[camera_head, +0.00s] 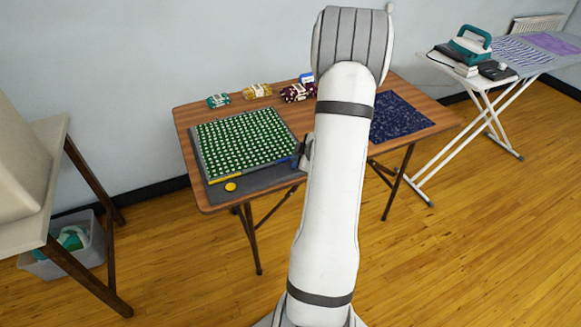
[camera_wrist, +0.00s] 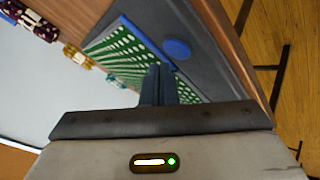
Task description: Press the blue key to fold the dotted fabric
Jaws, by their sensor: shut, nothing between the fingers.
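The green fabric with white dots (camera_head: 240,142) lies spread flat on a grey folding board (camera_head: 262,180) on the wooden table. It also shows in the wrist view (camera_wrist: 115,45), beside a blue strip. The round blue key (camera_wrist: 177,49) sits on the grey board just beyond my fingertips in the wrist view. In the head view my arm and gripper hide the key. My gripper (camera_wrist: 163,70) is shut and empty, with its fingers pointing toward the key; I cannot tell whether they touch it. In the head view my gripper (camera_head: 304,152) is at the board's right side. A yellow key (camera_head: 230,187) is at the front left.
Fabric bundles in teal (camera_head: 218,100), yellow (camera_head: 258,91) and maroon (camera_head: 296,93) line the table's back. A navy patterned cloth (camera_head: 402,115) lies at the right. An ironing board (camera_head: 510,72) with a teal iron (camera_head: 470,45) stands further right.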

